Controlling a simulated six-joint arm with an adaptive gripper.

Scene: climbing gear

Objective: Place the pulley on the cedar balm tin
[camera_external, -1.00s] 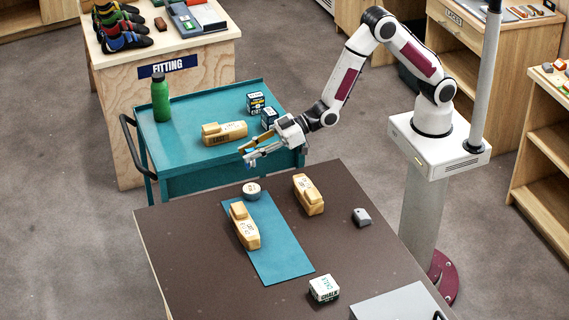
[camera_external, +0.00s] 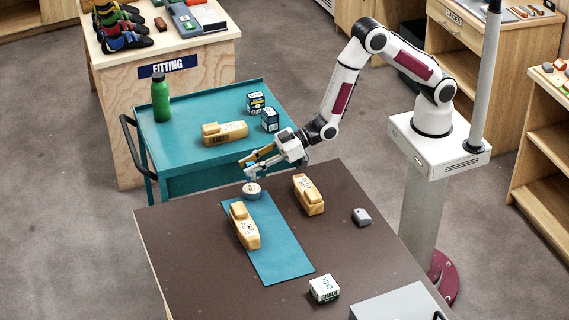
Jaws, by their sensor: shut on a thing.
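The cedar balm tin, apparently the small round tin with a pale lid (camera_external: 252,191), sits on the brown table at the far end of the blue mat. My gripper (camera_external: 250,168) is just above the tin and slightly behind it, pointing down and left. It is shut on a small blue item, apparently the pulley (camera_external: 249,174). The fingers partly hide the pulley. It looks just over the tin's lid, but I cannot tell whether the two touch.
A grey piece (camera_external: 361,217) and a chalk box (camera_external: 324,288) lie farther off. The teal cart (camera_external: 185,160) behind carries a green bottle (camera_external: 160,98), another yellow block and two small dark boxes (camera_external: 256,103).

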